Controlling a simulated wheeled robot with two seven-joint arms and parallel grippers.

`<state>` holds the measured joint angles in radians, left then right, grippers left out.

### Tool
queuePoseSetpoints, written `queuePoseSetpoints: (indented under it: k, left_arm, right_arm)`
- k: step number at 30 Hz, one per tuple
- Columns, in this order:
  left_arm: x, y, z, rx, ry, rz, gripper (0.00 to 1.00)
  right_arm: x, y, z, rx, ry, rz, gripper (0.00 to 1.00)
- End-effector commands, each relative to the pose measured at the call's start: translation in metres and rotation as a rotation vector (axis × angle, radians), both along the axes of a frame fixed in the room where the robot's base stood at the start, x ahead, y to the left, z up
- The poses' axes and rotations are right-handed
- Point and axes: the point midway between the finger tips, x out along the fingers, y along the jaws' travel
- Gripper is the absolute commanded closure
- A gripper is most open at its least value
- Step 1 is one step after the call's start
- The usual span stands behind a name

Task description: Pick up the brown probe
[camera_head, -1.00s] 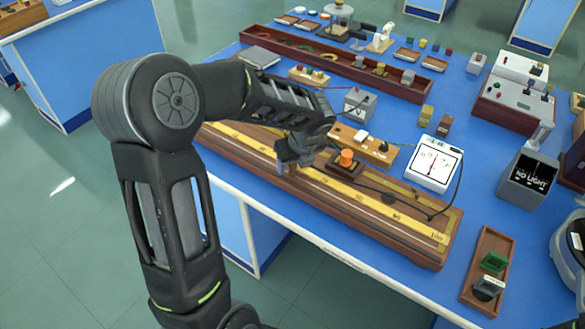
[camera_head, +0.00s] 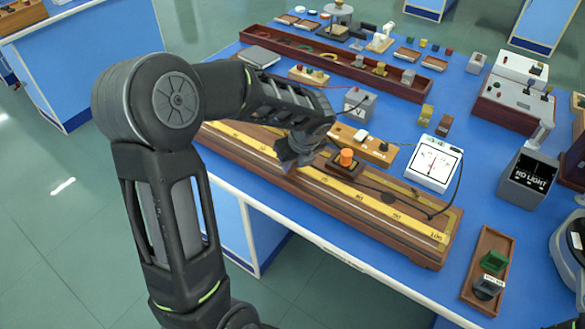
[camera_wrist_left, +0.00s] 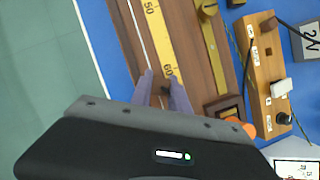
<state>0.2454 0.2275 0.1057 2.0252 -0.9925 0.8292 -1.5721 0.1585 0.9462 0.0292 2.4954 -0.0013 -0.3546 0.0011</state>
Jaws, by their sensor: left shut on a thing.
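My left gripper (camera_head: 289,160) is over the long wooden scale board (camera_head: 405,232), left of the block with the orange knob (camera_head: 346,157). In the left wrist view its two fingers (camera_wrist_left: 163,90) point at the yellow scale near the 60 mark. They are shut on a small dark brown thing (camera_wrist_left: 164,91), which I take to be the brown probe. The fingers and the gripper body hide most of it. I cannot tell whether it touches the board.
A wooden strip with terminals (camera_head: 370,147) and a white meter (camera_head: 433,163) stand behind the board. A dark cable curves from the meter over the board's right part. A wooden tray (camera_head: 474,283) lies at the right. Floor is free left of the bench.

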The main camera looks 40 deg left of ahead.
Motion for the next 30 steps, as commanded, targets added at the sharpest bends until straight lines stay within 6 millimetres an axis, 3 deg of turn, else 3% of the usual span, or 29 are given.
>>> queuePoseSetpoints:
  k: [5,21,26,30]
  left_arm:
    - [0.000,0.000,0.000,0.000,0.000,0.000,1.00]
    - [0.000,0.000,0.002,0.000,-0.001,0.000,1.00]
    - [0.001,0.000,0.018,0.002,-0.005,0.001,1.00]
    - [0.001,0.000,0.043,0.001,-0.007,0.002,1.00]
  right_arm:
    - [0.000,0.000,0.000,0.000,0.000,0.000,0.58]
    - [0.000,0.000,0.000,0.000,0.000,0.000,0.58]
    - [0.000,0.000,0.001,0.000,0.000,0.000,0.58]
    - [0.000,0.000,0.002,0.000,0.000,0.000,0.58]
